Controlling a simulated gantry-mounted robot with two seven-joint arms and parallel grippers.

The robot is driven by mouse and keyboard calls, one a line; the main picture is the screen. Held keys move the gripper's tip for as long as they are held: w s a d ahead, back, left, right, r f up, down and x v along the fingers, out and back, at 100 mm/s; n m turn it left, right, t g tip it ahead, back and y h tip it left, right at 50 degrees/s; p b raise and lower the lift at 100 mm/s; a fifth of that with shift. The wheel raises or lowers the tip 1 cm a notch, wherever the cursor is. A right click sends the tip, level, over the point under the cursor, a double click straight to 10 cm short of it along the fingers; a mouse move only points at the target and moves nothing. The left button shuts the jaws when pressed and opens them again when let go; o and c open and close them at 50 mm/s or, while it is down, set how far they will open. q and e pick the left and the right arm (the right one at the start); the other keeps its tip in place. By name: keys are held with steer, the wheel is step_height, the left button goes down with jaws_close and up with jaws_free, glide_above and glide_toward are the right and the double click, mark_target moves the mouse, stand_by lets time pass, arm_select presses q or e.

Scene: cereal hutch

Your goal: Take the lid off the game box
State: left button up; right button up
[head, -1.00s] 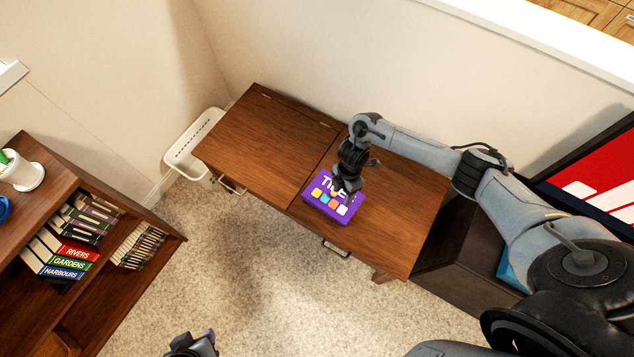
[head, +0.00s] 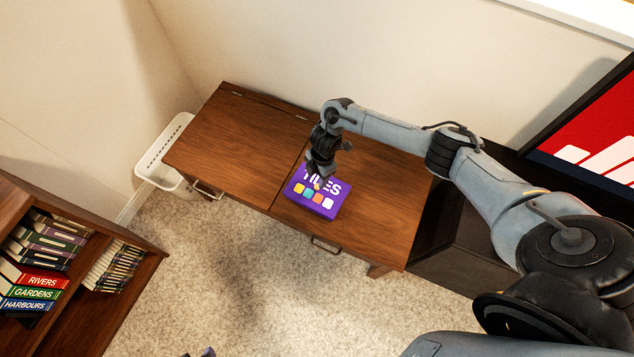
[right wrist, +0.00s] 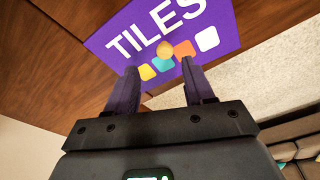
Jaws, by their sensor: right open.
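The purple game box (head: 308,205), marked TILES with a row of coloured squares, lies on the right half of a wooden bench. In the right wrist view its purple lid (right wrist: 222,30) carries a small round orange-yellow knob (right wrist: 165,50). My right gripper (head: 319,180) is over the box, pointing down. In the right wrist view its two fingers (right wrist: 159,72) are apart, with the knob beyond their tips and nothing between them. The seam between lid and box cannot be made out. Only a tip of my left gripper (head: 207,352) shows at the bottom edge.
The wooden bench (head: 225,140) has two top panels and metal front handles. A white basket (head: 160,150) stands at its left end. A bookcase (head: 85,335) with books is at the left. A dark cabinet (head: 455,235) adjoins the right end. Carpet in front is clear.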

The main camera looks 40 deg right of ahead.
mark_target(317, 186)
steer(key=f, duration=0.1)
steer(key=f+b, duration=0.1)
steer(key=f, duration=0.1)
steer(key=s+f+b, duration=0.1)
steer(key=shift+a+f, duration=0.25)
steer(key=shift+f, duration=0.15)
steer(key=shift+w, duration=0.15)
steer(key=shift+c, duration=0.3)
jaws_close()
